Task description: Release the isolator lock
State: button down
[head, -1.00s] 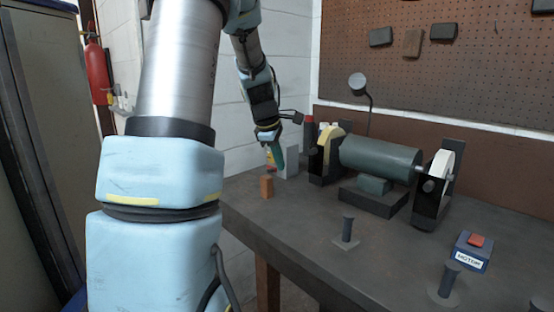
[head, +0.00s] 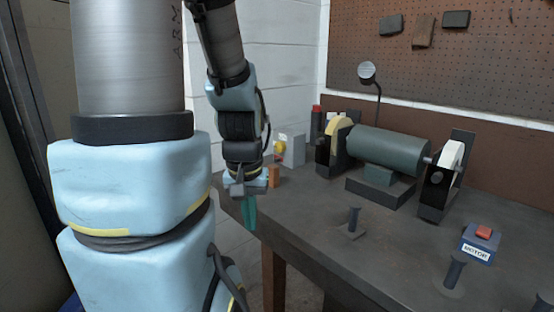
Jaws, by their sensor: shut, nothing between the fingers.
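A grey upright box (head: 292,150) stands at the back left of the bench, with a small yellow part (head: 279,147) on its left side. It looks like the isolator, but a lock cannot be made out clearly. A small orange block (head: 273,176) stands in front of the box. My gripper (head: 249,213), with teal fingers pointing down, is shut and empty. In the picture it is left of and below the orange block, by the bench's left edge, and apart from the grey box.
A bench grinder (head: 380,150) stands on the bench (head: 320,220). A blue MOTOR box (head: 480,244) with a red button sits at the right. Short dark posts (head: 354,218) stand near the front. A lamp (head: 367,72) rises behind the grinder.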

aim_at(277, 158)
jog(key=i+l, duration=0.1)
jog(key=l, duration=0.15)
jog(key=i+l, duration=0.15)
jog(key=l, duration=0.15)
jog(key=u, duration=1.55)
